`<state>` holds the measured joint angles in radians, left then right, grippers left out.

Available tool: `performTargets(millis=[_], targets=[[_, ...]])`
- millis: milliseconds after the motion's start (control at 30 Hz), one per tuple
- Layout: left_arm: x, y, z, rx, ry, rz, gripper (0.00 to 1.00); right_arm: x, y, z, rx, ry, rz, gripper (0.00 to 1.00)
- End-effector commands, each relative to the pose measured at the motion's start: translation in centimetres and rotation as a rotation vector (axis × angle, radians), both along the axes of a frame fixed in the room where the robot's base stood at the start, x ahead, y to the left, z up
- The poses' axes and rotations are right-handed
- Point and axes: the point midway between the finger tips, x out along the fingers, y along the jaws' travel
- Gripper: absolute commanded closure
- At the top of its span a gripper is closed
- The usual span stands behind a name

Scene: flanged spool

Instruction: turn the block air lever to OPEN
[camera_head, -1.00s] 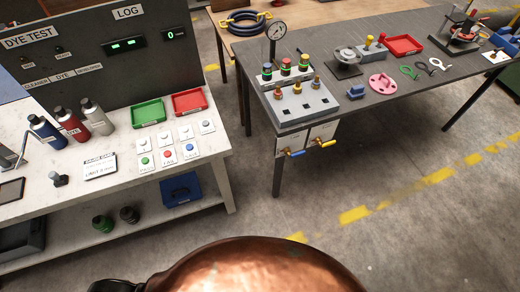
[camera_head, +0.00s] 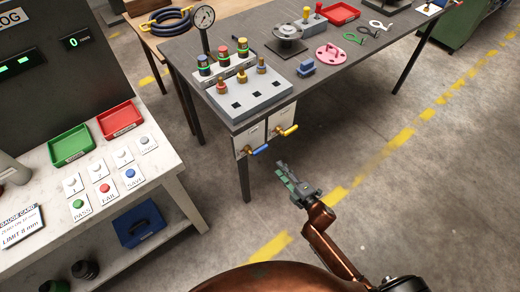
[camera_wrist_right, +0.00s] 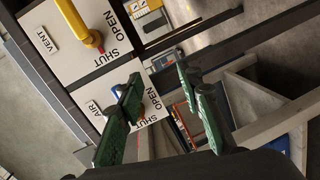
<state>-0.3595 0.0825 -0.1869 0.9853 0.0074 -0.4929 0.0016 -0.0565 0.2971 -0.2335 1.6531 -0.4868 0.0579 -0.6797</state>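The blue air lever (camera_head: 258,150) is on a white plate at the front edge of the grey bench. In the right wrist view the blue handle (camera_wrist_right: 115,91) shows beside a green finger, which hides part of it. My right gripper (camera_head: 282,172) is below and right of the lever in the head view. In the wrist view its two green fingers (camera_wrist_right: 158,83) are apart with no object held; contact with the lever cannot be told. My left gripper is not in view.
The yellow vent lever (camera_head: 287,131) is on the neighbouring plate, marked OPEN and SHUT. A grey valve block (camera_head: 240,103) with several fittings and a gauge (camera_head: 204,17) stand above. A white table (camera_head: 160,178) with buttons is at left. The floor right of my arm is clear.

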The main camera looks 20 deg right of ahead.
Motion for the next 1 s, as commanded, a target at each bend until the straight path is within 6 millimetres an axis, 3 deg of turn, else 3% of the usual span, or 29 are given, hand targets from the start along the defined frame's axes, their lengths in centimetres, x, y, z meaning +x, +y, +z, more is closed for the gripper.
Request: performTargets(millis=[100,233,700,1000], targets=[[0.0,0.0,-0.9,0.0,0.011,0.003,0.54,0.9,2.1,4.8,-0.081,-0.134,0.064,0.67],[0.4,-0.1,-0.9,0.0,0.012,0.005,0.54,1.5,3.2,7.3,-0.118,-0.196,0.088,0.67],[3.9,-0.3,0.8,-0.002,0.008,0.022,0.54,7.5,5.4,7.4,-0.117,-0.198,0.089,0.67],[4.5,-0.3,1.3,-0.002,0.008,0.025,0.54,8.5,5.7,7.5,-0.117,-0.197,0.087,0.67]])
